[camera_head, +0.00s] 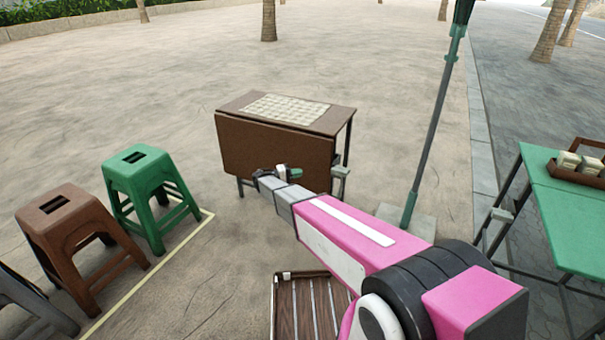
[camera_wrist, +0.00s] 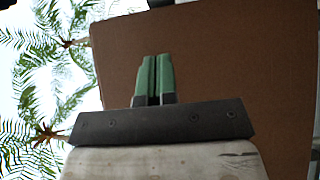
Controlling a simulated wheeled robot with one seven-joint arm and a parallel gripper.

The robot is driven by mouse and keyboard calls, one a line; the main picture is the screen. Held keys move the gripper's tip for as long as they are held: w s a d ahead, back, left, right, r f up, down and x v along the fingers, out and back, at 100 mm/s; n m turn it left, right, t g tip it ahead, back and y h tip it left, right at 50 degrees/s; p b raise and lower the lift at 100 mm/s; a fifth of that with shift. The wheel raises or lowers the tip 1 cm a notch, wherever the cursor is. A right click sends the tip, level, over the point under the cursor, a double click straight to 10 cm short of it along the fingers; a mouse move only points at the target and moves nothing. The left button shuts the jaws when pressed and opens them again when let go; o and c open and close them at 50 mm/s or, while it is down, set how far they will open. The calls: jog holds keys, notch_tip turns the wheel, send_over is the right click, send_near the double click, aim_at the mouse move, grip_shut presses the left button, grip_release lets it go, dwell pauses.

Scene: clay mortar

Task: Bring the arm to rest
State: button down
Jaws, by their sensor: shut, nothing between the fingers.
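My pink arm (camera_head: 345,235) reaches forward and left from the lower right in the head view. My gripper (camera_head: 296,173) is at its far end, in front of the brown folding table (camera_head: 240,145). In the wrist view the two green fingers of my gripper (camera_wrist: 156,78) are pressed together with nothing between them. A flat brown panel (camera_wrist: 225,70), which looks like the table's hanging leaf, fills much of that view behind the fingers. I cannot tell the exact gap between fingers and panel.
A green stool (camera_head: 145,175) and a brown stool (camera_head: 70,230) stand at left. A green pole (camera_head: 430,130) rises from a base right of the table. A green table (camera_head: 570,220) with a brown tray (camera_head: 575,177) is at right. Open sandy ground lies behind.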

jog(key=s+d+m+g+y, duration=0.1)
jog(key=s+d+g+y, duration=0.45)
jog(key=s+d, duration=0.85)
jog(key=s+r+m+y, duration=0.1)
jog(key=s+r+y, duration=0.1)
jog(key=s+y, duration=0.4)
jog(key=s+r+m+t+y, duration=0.1)
jog(key=s+r+y, duration=0.2)
jog(key=s, duration=0.9)
jog(key=y, duration=0.3)
jog(key=shift+s, duration=0.25)
